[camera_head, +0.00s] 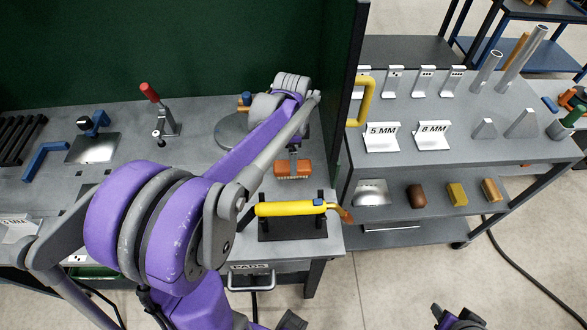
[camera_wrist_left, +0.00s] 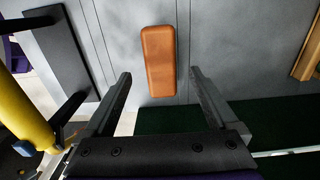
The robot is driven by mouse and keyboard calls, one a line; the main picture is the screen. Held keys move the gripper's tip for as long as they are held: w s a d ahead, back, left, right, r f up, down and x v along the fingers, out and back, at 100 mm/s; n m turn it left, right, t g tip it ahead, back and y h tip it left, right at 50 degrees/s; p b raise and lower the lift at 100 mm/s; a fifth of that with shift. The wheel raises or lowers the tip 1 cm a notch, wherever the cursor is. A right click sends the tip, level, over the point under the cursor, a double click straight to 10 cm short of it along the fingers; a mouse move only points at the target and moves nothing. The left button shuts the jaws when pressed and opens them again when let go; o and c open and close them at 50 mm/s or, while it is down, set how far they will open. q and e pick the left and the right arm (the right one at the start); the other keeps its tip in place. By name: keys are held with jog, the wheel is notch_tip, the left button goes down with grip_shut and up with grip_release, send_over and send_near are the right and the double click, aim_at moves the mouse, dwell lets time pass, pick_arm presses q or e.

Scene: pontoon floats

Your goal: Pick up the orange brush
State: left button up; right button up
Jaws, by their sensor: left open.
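The orange brush (camera_head: 293,168) is a rounded orange block with a bristle edge, lying on the grey bench near its right end. In the left wrist view the brush (camera_wrist_left: 158,60) stands lengthwise beyond and between the two finger tips. My left gripper (camera_head: 293,148) points down just behind the brush in the head view, its fingers partly hidden by the wrist. In the left wrist view my left gripper (camera_wrist_left: 161,77) is open, with nothing between its fingers. Part of my right arm (camera_head: 460,319) shows at the bottom right edge, cut off by the frame.
A yellow-handled tool (camera_head: 290,209) rests on a black stand in front of the brush; it also shows at the left wrist view's left edge (camera_wrist_left: 22,110). A dark green panel (camera_head: 180,50) rises behind. A red-handled clamp (camera_head: 160,110) stands left. A shelf cart (camera_head: 460,140) stands right.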

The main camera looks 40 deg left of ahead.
pick_arm(q)
notch_tip(320, 180, down, 6)
jog(key=shift+w+r, duration=0.1)
dwell(0.4)
grip_shut()
jog(key=shift+r, duration=0.1)
notch_tip(320, 180, up, 10)
jog(key=shift+f+p, duration=0.1)
jog(key=shift+p, duration=0.2)
dwell(0.4)
